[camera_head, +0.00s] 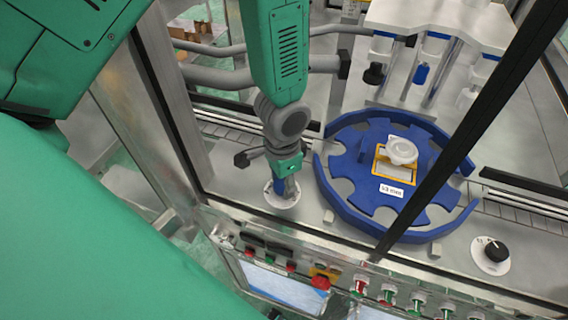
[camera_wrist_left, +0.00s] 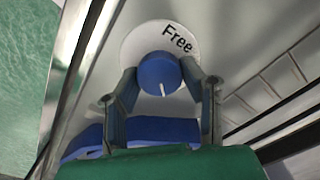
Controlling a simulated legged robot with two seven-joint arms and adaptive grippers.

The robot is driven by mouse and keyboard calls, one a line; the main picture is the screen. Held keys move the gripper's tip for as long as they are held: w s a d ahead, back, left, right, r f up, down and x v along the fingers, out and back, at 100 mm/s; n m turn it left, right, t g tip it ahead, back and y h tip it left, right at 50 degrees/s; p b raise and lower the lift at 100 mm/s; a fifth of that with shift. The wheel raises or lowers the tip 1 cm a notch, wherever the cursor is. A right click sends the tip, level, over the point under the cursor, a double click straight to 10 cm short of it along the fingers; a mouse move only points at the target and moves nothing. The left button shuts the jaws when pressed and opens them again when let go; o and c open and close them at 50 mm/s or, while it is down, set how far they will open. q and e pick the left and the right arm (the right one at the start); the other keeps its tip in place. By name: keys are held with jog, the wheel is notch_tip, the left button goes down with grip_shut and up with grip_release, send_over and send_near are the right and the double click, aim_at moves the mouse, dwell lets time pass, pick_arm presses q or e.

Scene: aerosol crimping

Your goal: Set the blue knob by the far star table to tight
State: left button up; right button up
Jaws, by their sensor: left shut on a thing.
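The blue knob (camera_wrist_left: 158,72) sits on a round white dial plate (camera_wrist_left: 140,42) marked "Free" in the left wrist view. A white pointer line on the knob points toward the bottom of that picture, away from the word. My left gripper (camera_head: 284,182) comes down on the knob from above, and its two fingers (camera_wrist_left: 167,85) are shut on the knob's sides. In the head view the dial plate (camera_head: 281,203) shows under the gripper, and the fingers mostly cover the knob. The blue star table (camera_head: 424,234) lies just right of the gripper. My right gripper is not in view.
A black knob (camera_head: 496,251) on its own white dial is at the right. A white-topped machine head (camera_head: 440,20) stands behind the star table. Dark frame posts and the control panel (camera_head: 290,289) edge the near side.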

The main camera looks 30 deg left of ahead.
aim_at(283, 183)
pick_arm(q)
jog(key=shift+r+m, duration=0.1)
jog(key=shift+m, duration=0.3)
jog(key=shift+w, duration=0.1)
jog(key=o, duration=1.1)
jog(key=shift+o, duration=0.2)
jog(key=shift+r, duration=0.15)
notch_tip(283, 183, up, 12)
jog(key=shift+f, duration=0.2)
